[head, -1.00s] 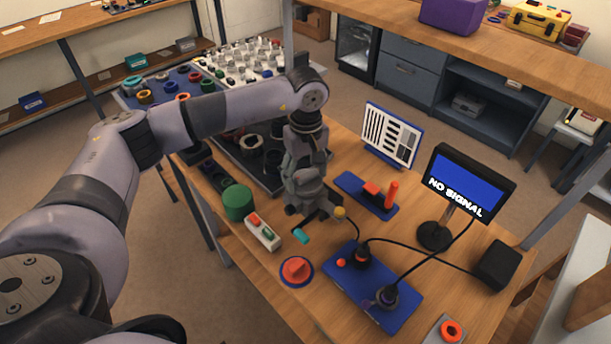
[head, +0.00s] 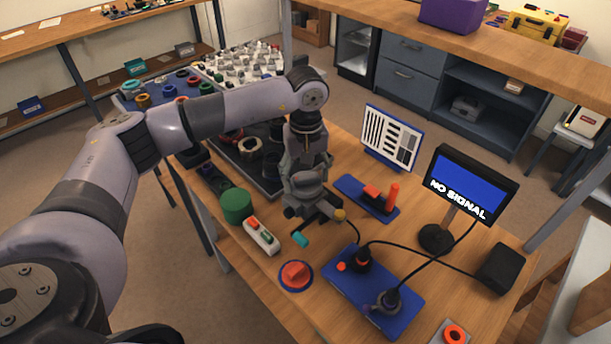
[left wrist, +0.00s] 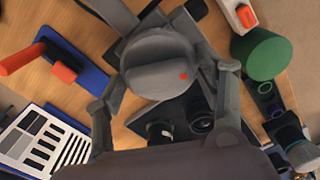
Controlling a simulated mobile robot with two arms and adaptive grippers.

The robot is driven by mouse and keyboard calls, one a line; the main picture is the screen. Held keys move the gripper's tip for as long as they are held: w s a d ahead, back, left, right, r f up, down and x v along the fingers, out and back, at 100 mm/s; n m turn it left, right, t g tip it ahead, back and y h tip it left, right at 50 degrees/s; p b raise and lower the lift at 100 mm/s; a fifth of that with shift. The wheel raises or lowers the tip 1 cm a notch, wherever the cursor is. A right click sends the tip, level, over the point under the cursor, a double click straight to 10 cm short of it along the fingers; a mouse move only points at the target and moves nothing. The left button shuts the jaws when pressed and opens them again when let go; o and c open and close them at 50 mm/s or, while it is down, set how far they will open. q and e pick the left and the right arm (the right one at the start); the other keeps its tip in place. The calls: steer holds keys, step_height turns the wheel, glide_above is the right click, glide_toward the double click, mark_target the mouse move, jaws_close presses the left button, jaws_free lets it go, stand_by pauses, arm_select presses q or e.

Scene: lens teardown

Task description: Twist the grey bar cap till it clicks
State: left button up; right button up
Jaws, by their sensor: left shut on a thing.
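The grey bar cap (left wrist: 158,62) fills the middle of the left wrist view. It is a round grey disc with a raised bar across it and a small red dot near its edge. My left gripper (left wrist: 164,85) has one finger on each side of the cap and is shut on it. In the head view, my left gripper (head: 316,210) points down over the middle of the table, and its wrist and fingers hide the cap there. I cannot see whether the cap is seated. My right gripper is in neither view.
Close by are a green cylinder (head: 237,206), a white switch box (head: 261,237), a red knob (head: 295,276) and a blue board with cables (head: 345,300). A red-post stand (head: 367,197), a striped chart (head: 391,137) and a "NO SIGNAL" monitor (head: 470,184) stand to the right.

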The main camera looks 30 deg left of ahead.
mark_target(307, 174)
arm_select(q)
steer(key=shift+f+m+b, duration=0.1)
steer(key=shift+m+b, duration=0.45)
steer(key=shift+m, duration=0.75)
steer(key=shift+b, duration=0.3)
steer(key=shift+m, duration=0.6)
steer(key=c, duration=0.3)
steer(key=o, duration=1.3)
steer(key=shift+o, duration=0.2)
steer(key=shift+w+r, duration=0.1)
steer(key=shift+r, duration=0.1)
step_height(307, 174, up, 12)
